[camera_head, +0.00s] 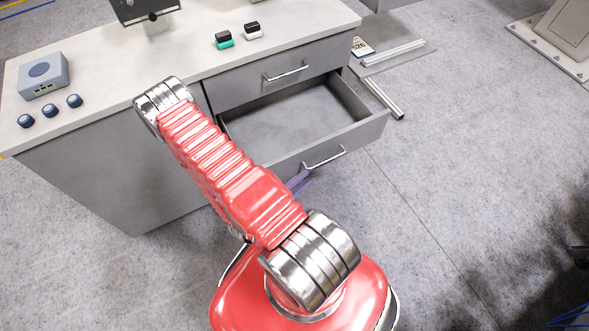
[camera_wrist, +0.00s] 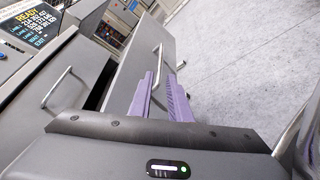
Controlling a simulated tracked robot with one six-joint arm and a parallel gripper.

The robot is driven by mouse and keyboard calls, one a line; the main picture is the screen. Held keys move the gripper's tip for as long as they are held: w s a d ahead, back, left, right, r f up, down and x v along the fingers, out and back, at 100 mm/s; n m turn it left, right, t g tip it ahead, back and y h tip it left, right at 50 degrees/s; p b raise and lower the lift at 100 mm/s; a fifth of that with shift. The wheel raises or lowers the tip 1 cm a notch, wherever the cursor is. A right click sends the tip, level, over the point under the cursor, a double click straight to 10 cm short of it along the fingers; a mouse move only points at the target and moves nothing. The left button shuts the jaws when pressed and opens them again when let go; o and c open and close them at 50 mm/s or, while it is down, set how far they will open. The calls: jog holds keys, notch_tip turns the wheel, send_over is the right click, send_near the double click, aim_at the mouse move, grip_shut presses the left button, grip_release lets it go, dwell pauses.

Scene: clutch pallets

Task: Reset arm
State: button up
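My red arm reaches over the front of the grey cabinet in the head view. My gripper (camera_wrist: 161,75) shows two purple fingers with a gap between them and nothing held. In the head view only a bit of purple (camera_head: 298,182) shows beside the arm, near the front of the open lower drawer (camera_head: 367,129). In the wrist view the fingers point at that drawer's front (camera_wrist: 128,80), close to its handle (camera_wrist: 151,62). I cannot tell whether they touch it. The rest of the gripper is hidden by the arm in the head view.
The lower drawer is pulled out and looks empty; the upper drawer (camera_head: 245,84) is closed.

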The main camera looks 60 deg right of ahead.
dwell(0.4)
jog(key=s+a+r+g+y, duration=0.4)
jog(key=s+a+r+g, duration=0.1)
jog(key=s+r+g, duration=0.25)
jog(key=w+a+r+m+t+y, duration=0.2)
jog(key=w+a+r+t+y, duration=0.25)
jog(key=w+a+r, duration=0.35)
jog(key=w+a+r+m+t+y, duration=0.3)
jog(key=w+a+r+y, duration=0.25)
jog(key=a+r, duration=0.45)
jog(key=w+a+r+t, duration=0.1)
jog(key=r+t, duration=0.3)
jog(key=r, duration=0.5)
jog(key=w+a+r+t+y, duration=0.1)
jog(key=a+r+t, duration=0.2)
jog(key=r, duration=0.7)
jog(key=shift+w+a+r+t, duration=0.15)
jog(key=shift+a+t, duration=0.25)
jog(key=shift+a, duration=0.45)
